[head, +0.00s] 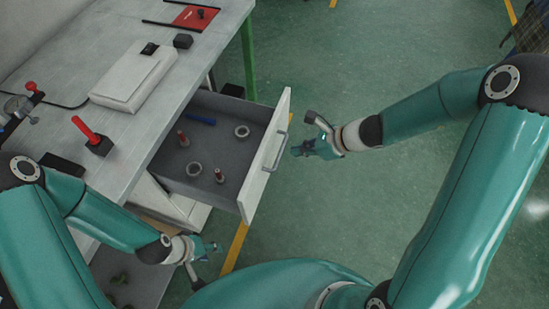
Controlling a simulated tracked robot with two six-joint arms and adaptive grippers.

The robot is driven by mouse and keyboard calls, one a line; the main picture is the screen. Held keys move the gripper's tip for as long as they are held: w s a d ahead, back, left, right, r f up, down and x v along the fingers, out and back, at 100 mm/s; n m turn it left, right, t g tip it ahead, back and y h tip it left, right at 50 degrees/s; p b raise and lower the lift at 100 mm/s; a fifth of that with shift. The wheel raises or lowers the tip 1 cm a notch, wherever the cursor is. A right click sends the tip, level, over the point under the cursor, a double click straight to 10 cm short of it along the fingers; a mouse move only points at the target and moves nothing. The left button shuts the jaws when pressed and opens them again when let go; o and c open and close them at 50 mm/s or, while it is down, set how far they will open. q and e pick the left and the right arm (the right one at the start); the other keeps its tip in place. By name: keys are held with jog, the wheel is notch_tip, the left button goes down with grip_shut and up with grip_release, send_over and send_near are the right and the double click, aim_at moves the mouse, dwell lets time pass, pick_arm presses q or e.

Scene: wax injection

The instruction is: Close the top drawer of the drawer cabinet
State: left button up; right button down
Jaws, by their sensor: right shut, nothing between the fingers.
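The top drawer (210,148) of the drawer cabinet (178,204) is pulled out from under the table. Its white front panel (250,190) carries a grey bar handle (276,152). My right gripper (300,150) is shut and empty just outside the front panel, to the right of the handle. I cannot tell whether it touches the handle. My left gripper (212,247) is low, below the drawer's near corner and apart from it. Its fingers are too small to tell open from shut.
Inside the drawer lie rings (242,131), small red-topped parts (219,175) and a blue item (201,118). The worktable (120,140) holds a white box (134,76), a red-handled tool (86,130) and a red board (195,16). Green floor right of the drawer is clear.

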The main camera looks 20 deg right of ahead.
aim_at(267, 157)
jog(key=b+x, duration=0.2)
jog(key=x, duration=0.7)
jog(key=shift+w+a+f, duration=0.2)
jog(key=shift+a, duration=0.05)
